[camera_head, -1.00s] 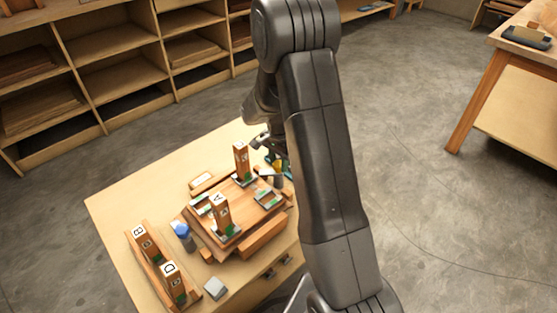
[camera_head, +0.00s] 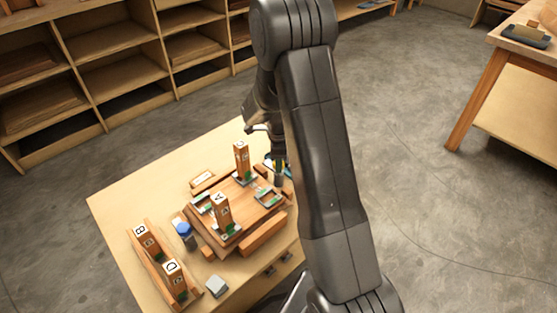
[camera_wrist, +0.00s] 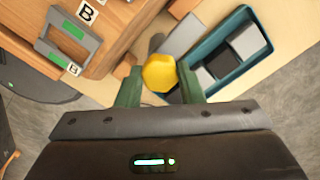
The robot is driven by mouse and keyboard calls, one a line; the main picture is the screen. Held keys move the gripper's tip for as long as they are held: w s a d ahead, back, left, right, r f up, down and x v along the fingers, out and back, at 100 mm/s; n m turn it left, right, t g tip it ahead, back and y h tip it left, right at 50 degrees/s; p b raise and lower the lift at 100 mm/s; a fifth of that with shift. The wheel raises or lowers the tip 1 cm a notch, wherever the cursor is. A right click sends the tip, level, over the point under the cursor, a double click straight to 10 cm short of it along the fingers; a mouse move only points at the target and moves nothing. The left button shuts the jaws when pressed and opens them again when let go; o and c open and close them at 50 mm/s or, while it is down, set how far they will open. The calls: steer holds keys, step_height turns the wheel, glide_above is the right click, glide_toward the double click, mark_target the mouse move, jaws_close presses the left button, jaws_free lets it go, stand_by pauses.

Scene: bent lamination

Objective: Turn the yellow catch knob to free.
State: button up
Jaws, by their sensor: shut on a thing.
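The yellow catch knob (camera_wrist: 160,73) is in the wrist view, between the two green fingers of my gripper (camera_wrist: 160,90). The fingers are shut on its sides. The knob's pointing direction and any free mark are hidden or too small to tell. In the head view my gripper (camera_head: 278,172) is at the right back of the wooden fixture (camera_head: 252,222), and the knob is mostly hidden by it.
Wooden blocks lettered A (camera_head: 222,212) and B (camera_head: 146,241) and one lettered D (camera_head: 174,278) stand upright. A blue-capped jar (camera_head: 185,234) stands left of the fixture. A teal tray (camera_wrist: 190,83) lies close right of the knob. A grey bracket (camera_wrist: 50,50) is left.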

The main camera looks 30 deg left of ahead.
steer(key=shift+m, duration=0.4)
steer(key=o, duration=1)
step_height(320, 180, up, 14)
steer(key=p, duration=0.2)
steer(key=shift+f, duration=0.1)
step_height(320, 180, down, 14)
steer(key=shift+r+b, duration=0.1)
steer(key=shift+b, duration=0.9)
